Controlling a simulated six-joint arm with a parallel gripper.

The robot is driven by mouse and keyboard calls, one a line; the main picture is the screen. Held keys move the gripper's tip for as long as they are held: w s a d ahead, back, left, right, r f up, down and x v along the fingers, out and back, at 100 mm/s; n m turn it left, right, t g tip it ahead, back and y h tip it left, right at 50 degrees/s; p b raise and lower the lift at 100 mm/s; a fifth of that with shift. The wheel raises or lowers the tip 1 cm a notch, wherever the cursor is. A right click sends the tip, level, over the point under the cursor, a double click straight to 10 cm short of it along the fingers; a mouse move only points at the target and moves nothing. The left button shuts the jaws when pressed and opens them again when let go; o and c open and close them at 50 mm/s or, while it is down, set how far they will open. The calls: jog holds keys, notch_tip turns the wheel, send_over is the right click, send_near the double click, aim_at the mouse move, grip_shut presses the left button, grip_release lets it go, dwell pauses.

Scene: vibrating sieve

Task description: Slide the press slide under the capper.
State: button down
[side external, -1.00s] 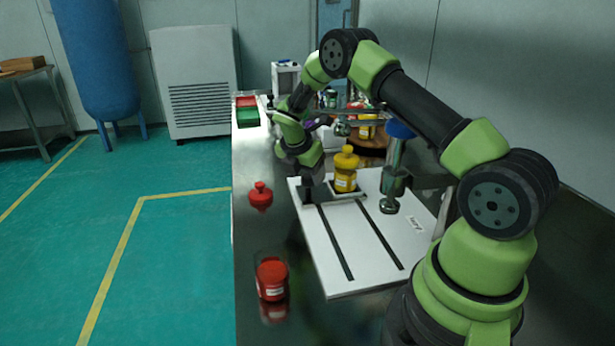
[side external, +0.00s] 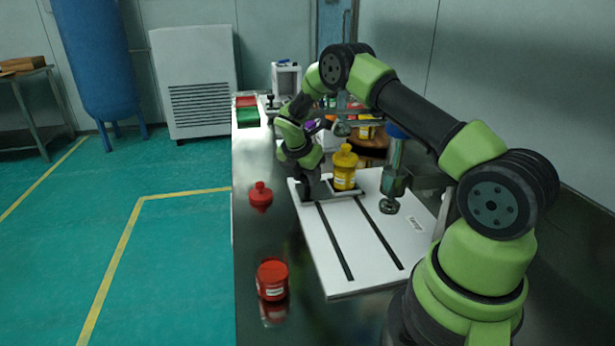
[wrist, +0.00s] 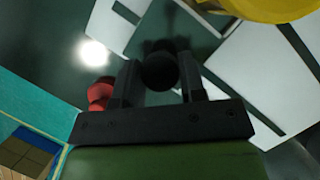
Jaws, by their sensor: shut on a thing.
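The press slide (side external: 347,192) is a small plate near the far end of a white board (side external: 330,262) with two dark slots. A yellow bottle (side external: 344,170) stands upright on it; its yellow edge shows at the top right of the wrist view (wrist: 262,8). My gripper (side external: 311,191) is at the slide's left end. In the wrist view, my fingers are shut on the slide's dark round knob (wrist: 159,70). The capper (side external: 396,172), a metal post with a blue top and a round foot, stands right of the bottle, apart from it.
A red bottle (side external: 260,195) and a red jar (side external: 272,279) stand on the dark bench left of the board. Red and green bins (side external: 247,110) are at the far left. More bottles and equipment crowd the back. The board's near part is clear.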

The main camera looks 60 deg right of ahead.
aim_at(303, 185)
jog(key=shift+w+d, duration=1.25)
jog(key=c, duration=0.7)
grip_release()
jog(key=shift+r, duration=0.1)
jog(key=v, duration=1)
